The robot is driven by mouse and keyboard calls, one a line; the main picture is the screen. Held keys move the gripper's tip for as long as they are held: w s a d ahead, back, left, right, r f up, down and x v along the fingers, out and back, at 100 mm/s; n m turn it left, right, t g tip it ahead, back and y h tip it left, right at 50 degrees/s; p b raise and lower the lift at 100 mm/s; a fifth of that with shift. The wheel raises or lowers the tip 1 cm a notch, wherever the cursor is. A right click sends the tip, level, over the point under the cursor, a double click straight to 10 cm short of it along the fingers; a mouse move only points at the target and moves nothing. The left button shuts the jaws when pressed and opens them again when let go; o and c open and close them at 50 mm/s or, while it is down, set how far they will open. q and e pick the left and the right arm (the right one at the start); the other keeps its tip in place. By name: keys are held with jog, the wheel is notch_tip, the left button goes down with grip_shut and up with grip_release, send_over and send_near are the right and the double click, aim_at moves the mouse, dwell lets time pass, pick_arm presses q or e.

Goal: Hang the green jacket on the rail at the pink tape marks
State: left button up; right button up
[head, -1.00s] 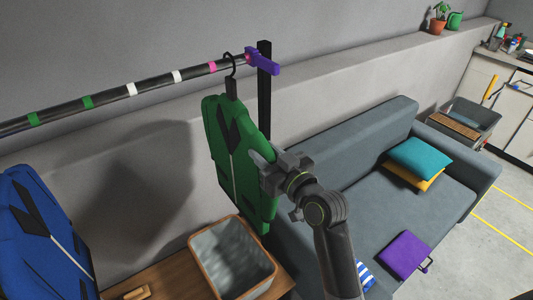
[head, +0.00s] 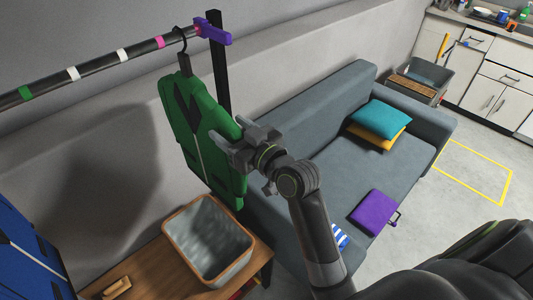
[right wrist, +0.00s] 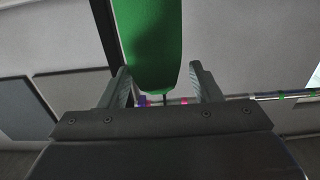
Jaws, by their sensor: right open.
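The green jacket (head: 207,125) hangs upright from a black hanger (head: 181,42) on the rail (head: 100,72). The hanger's hook is over the rail between two pink tape marks, one pink mark (head: 160,42) to its left and one by the purple rail end (head: 212,31). My right gripper (head: 240,143) is open at the jacket's right side. In the right wrist view the jacket (right wrist: 150,45) shows between and beyond the two spread fingers (right wrist: 160,88); I cannot tell whether they touch it. My left gripper is not in view.
A blue jacket (head: 30,255) is at the lower left. A basket (head: 207,240) stands on the wooden bench (head: 145,275) below the green jacket. A grey sofa (head: 318,140) with cushions and a purple item (head: 376,211) fills the middle. The floor at right is open.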

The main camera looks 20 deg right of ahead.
jog(key=p+v, duration=0.3)
jog(key=v, duration=1.3)
jog(key=w+d+f+m+g+h+b, duration=0.1)
jog(key=w+d+f+g+h, duration=0.1)
jog(key=f, duration=0.8)
jog(key=w+d+f+m+g+h+b, duration=0.1)
jog(key=w+d+f+m+h+b, duration=0.1)
jog(key=f, duration=0.9)
jog(key=s+d+f+m+g+h+b, duration=0.1)
jog(key=s+d+f+g, duration=0.1)
jog(key=f, duration=0.8)
jog(key=s+d+f+g+h+b, duration=0.1)
jog(key=s+d+f+g, duration=0.15)
jog(key=f, duration=0.85)
jog(key=s+d+f+g+b, duration=0.1)
jog(key=s+f+g, duration=0.1)
jog(key=s+f, duration=0.55)
jog(key=s+f+g+b, duration=0.15)
jog(key=s+f, duration=0.35)
jog(key=f, duration=0.5)
jog(key=s+f+g, duration=0.2)
jog(key=s+f, duration=0.3)
jog(key=s, duration=0.4)
jog(key=s+f+g+h, duration=0.1)
jog(key=s+f+g, duration=0.1)
jog(key=s+f, duration=0.3)
jog(key=s, duration=0.4)
jog(key=shift+s+d+m+g+b, duration=0.3)
jog(key=shift+s+g+b, duration=0.05)
jog(key=shift+g, duration=0.05)
